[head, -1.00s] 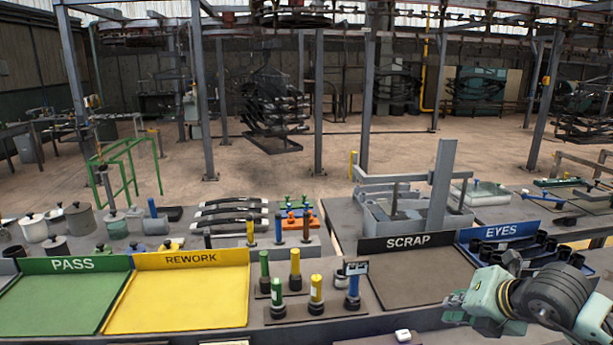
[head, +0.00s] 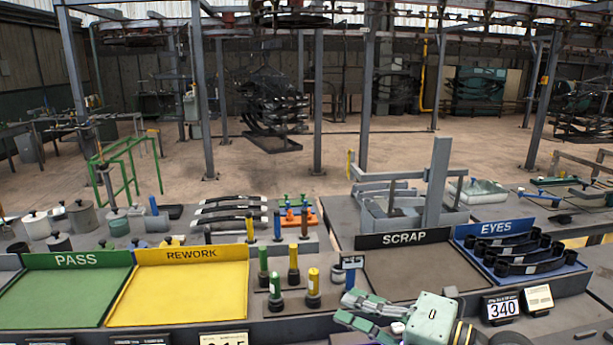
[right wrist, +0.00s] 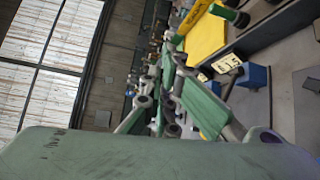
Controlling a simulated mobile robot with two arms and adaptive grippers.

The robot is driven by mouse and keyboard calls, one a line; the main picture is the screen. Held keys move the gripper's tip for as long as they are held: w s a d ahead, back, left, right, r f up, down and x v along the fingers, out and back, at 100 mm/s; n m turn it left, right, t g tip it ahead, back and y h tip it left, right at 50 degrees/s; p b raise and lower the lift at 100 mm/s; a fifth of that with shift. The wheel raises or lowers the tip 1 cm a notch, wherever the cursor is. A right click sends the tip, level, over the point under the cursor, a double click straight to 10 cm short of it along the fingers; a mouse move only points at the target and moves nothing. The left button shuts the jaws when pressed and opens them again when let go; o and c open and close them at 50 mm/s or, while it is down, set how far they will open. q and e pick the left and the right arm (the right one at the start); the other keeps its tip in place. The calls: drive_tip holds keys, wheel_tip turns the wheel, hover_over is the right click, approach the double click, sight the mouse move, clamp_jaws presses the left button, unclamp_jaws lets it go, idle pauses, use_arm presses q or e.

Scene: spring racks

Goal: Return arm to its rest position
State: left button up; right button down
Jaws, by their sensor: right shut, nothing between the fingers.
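My right gripper (head: 343,308) is at the bottom of the head view, right of centre, in front of the scrap tray (head: 420,280). Its green-grey fingers point left and are shut with nothing between them. In the right wrist view the gripper (right wrist: 165,60) stretches away from the camera, its fingers close together and empty. My left gripper is not in view.
Several black-based posts (head: 313,288) stand left of my right gripper. The yellow rework tray (head: 190,290) and green pass tray (head: 65,295) lie farther left. The blue eyes tray (head: 560,270) holds several black eyes (head: 530,266). A 340 display (head: 502,308) stands before it.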

drive_tip(key=d+r+m+t+h, duration=0.65)
drive_tip(key=m+t, duration=0.45)
drive_tip(key=m, duration=0.5)
drive_tip(key=s+d+f+m+g+h, duration=0.25)
drive_tip(key=d+f+m+h, duration=0.3)
drive_tip(key=f, duration=0.45)
drive_tip(key=s+d+f+m+g+h, duration=0.2)
drive_tip(key=d+f+m+g+h, duration=0.25)
drive_tip(key=f+m, duration=0.4)
drive_tip(key=s+a+f+n+g+y, duration=0.1)
drive_tip(key=s+a+f+g+y, duration=0.25)
drive_tip(key=s+f+g, duration=1.15)
drive_tip(key=s+a+f+t+b, duration=0.1)
drive_tip(key=s+f+t+b, duration=0.2)
drive_tip(key=f, duration=1.5)
drive_tip(key=s+f+b, duration=0.3)
drive_tip(key=s+f, duration=0.3)
drive_tip(key=f, duration=1.1)
drive_tip(key=s+d+f+b, duration=0.1)
drive_tip(key=s+f+b, duration=0.1)
drive_tip(key=s+f, duration=0.6)
drive_tip(key=s+d+f+h+b, duration=0.1)
drive_tip(key=s+f+b, duration=0.1)
drive_tip(key=s+f, duration=0.6)
wheel_tip(320, 180, down, 4)
drive_tip(key=shift+s+d+f+n+g, duration=0.15)
drive_tip(key=shift+s+d+n+g, duration=0.15)
drive_tip(key=shift+d+g, duration=0.1)
